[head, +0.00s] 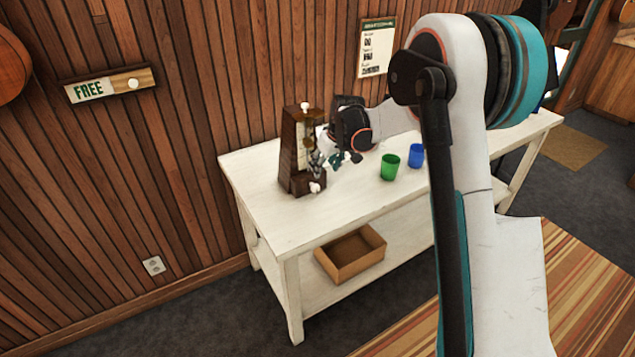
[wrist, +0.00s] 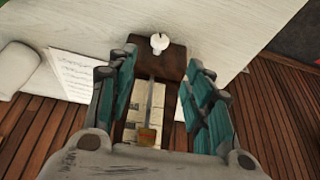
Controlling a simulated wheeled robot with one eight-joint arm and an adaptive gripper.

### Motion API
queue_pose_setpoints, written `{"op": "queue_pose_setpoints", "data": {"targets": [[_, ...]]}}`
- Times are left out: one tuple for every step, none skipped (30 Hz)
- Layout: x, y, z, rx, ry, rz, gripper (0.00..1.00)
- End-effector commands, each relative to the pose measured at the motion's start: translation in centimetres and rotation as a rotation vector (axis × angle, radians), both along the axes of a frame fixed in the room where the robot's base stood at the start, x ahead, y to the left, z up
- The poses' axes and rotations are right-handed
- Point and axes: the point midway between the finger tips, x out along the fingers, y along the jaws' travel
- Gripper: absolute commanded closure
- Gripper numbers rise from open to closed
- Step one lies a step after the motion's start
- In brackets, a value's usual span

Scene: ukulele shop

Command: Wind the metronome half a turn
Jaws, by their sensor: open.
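The metronome (head: 289,152) is a dark brown wooden case standing upright at the left end of the white table (head: 258,165). A white knob (head: 316,187) sits low on its front, and a small white knob (head: 304,105) is on its top. My gripper (head: 328,160) is in front of the case, its fingers partly covering the case's face. In the wrist view my gripper (wrist: 160,64) is open and empty. The metronome (wrist: 172,62) shows between and beyond the fingers, with a white knob (wrist: 159,42) past the fingertips, apart from them.
A green cup (head: 390,168) and a blue cup (head: 416,156) stand right of my gripper. A cardboard box (head: 350,255) sits on the lower shelf. The wood wall (head: 190,130) is close behind the table. A music sheet (wrist: 75,72) lies beside the metronome.

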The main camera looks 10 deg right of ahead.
Motion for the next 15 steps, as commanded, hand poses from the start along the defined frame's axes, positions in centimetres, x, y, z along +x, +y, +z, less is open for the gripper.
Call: {"op": "queue_pose_setpoints", "data": {"targets": [[0.1,0.0,-0.1,-0.003,0.005,-0.003,0.53],[0.1,0.0,-0.3,-0.003,0.006,-0.003,0.53],[0.3,0.1,-0.7,-0.004,0.006,-0.003,0.53],[0.4,0.1,-1.0,-0.003,0.006,-0.003,0.53],[0.5,0.2,-1.4,-0.003,0.005,-0.003,0.53],[0.8,0.2,-2.0,-0.003,0.005,-0.002,0.53],[0.9,0.3,-2.4,-0.003,0.005,-0.002,0.53],[1.1,0.4,-3.0,-0.003,0.004,-0.002,0.53],[1.4,0.5,-3.7,-0.003,0.004,-0.002,0.53],[1.6,0.6,-4.3,-0.003,0.004,-0.001,0.53],[1.9,0.6,-4.9,-0.003,0.004,-0.001,0.53],[2.1,0.7,-5.6,-0.003,0.004,-0.001,0.53],[2.4,0.8,-6.2,-0.003,0.003,-0.001,0.53],[2.6,0.8,-6.7,-0.003,0.003,-0.001,0.53],[2.9,0.9,-7.4,-0.003,0.003,-0.001,0.53]]}}
